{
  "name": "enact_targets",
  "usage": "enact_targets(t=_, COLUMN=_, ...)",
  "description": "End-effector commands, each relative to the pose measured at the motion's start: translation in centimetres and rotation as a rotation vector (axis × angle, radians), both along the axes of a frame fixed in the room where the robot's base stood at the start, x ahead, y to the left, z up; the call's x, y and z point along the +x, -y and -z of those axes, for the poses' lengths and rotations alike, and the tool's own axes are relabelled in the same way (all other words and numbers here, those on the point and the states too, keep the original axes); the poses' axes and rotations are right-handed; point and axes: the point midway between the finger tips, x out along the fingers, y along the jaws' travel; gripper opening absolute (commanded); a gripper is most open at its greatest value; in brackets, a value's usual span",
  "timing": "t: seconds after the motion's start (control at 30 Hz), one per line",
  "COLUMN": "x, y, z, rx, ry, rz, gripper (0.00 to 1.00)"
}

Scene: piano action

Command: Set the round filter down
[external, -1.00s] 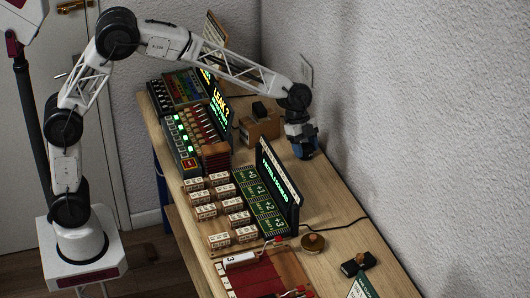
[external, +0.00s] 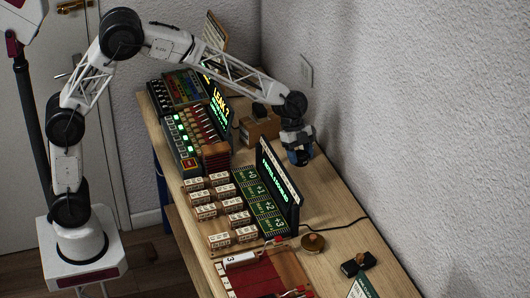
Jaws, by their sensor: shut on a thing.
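My gripper (external: 298,142) hangs at the back right of the table, behind the black display panel and near the wall. It points down and is shut on a small dark blue rounded thing, which appears to be the round filter (external: 300,158). The filter is at or just above the wooden tabletop; I cannot tell whether it touches. The fingertips are too small to make out clearly, and the far side of the filter is hidden.
A cardboard-brown box (external: 259,130) with a dark object on top stands left of my gripper. The black display panel (external: 279,185) stands in front. A round brass piece (external: 313,244) and a small black block (external: 358,263) lie nearer. Bare wood (external: 325,195) lies right of the panel.

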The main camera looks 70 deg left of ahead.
Motion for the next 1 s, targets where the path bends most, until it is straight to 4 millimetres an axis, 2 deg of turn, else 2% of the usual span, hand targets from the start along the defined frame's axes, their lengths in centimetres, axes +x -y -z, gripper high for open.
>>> enact_targets(t=0.03, x=-0.1, y=0.0, z=1.1, rx=0.000, ry=-0.003, rz=0.000, gripper=0.29)
enact_targets(t=0.3, x=0.0, y=0.0, z=6.2, rx=0.000, ry=-0.003, rz=-0.001, gripper=0.29)
enact_targets(t=0.5, x=0.0, y=0.0, z=8.9, rx=0.001, ry=-0.001, rz=-0.001, gripper=0.29)
enact_targets(t=0.63, x=0.0, y=0.0, z=9.6, rx=0.000, ry=-0.001, rz=0.000, gripper=0.29)
enact_targets(t=1.0, x=0.0, y=0.0, z=9.8, rx=0.000, ry=0.000, rz=0.000, gripper=0.29)
